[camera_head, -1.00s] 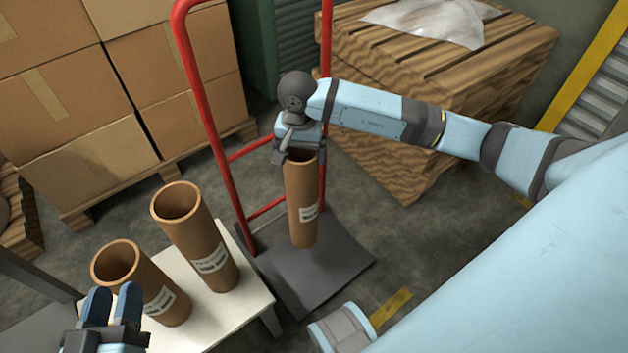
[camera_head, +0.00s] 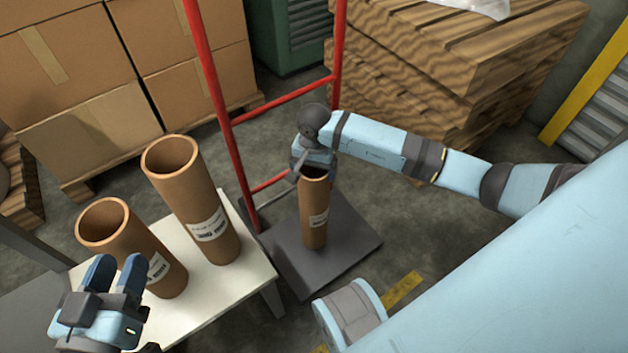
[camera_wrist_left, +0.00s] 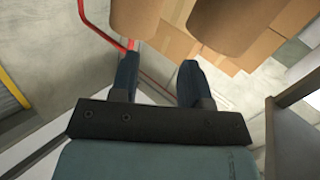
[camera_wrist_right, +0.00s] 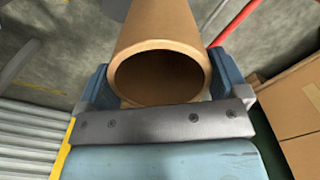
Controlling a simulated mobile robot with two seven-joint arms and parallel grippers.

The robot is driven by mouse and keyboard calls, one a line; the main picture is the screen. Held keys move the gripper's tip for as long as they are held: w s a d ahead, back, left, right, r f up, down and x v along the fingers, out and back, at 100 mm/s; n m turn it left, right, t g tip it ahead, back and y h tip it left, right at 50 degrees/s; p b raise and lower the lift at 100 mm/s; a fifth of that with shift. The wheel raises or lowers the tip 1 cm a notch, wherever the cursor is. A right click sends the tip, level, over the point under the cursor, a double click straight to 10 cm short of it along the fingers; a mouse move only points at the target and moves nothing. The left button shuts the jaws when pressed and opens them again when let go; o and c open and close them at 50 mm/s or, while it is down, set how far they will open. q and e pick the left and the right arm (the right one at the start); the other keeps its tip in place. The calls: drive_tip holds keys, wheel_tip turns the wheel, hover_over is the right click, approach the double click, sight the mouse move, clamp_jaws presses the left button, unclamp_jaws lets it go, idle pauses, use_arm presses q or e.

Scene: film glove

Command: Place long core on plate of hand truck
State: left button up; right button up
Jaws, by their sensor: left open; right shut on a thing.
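In the right wrist view, the core's open end (camera_wrist_right: 158,75) lies between the fingers. Its lower end is at or very near the plate; I cannot tell if they touch. Two more cores, a taller-looking one (camera_head: 192,200) and another (camera_head: 125,245), stand upright on a white table (camera_head: 225,290). My left gripper (camera_head: 115,275) is open and empty in front of the nearer core.
Stacked cardboard boxes (camera_head: 75,80) stand at the back left. A wooden pallet stack (camera_head: 460,70) stands behind my right arm. The hand truck's red uprights and crossbars rise just behind the held core. Bare floor lies right of the plate.

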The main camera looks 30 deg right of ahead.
wheel_tip(320, 180, down, 4)
drive_tip(key=shift+f+b, duration=0.2)
drive_tip(key=shift+b, duration=0.7)
drive_tip(key=o, duration=1)
use_arm(q)
drive_tip(key=shift+w+a+m, duration=0.3)
drive_tip(key=shift+w+m, duration=0.1)
drive_tip(key=shift+m, duration=0.2)
drive_tip(key=shift+r, duration=0.15)
use_arm(e)
wheel_tip(320, 180, up, 9)
drive_tip(key=p, duration=0.5)
hover_over(314, 177)
drive_tip(key=s+a, duration=0.2)
drive_tip(key=s, duration=0.1)
use_arm(q)
drive_tip(key=shift+s+d+r+n+t, duration=0.15)
drive_tip(key=shift+s+d+r+n, duration=0.2)
drive_tip(key=shift+r+n, duration=0.3)
drive_tip(key=shift+s+d+r+n+t, duration=0.15)
drive_tip(key=shift+s+r+n, duration=0.25)
drive_tip(key=shift+r+n, duration=0.25)
use_arm(e)
drive_tip(key=shift+s+r, duration=0.2)
drive_tip(key=shift+r, duration=1.45)
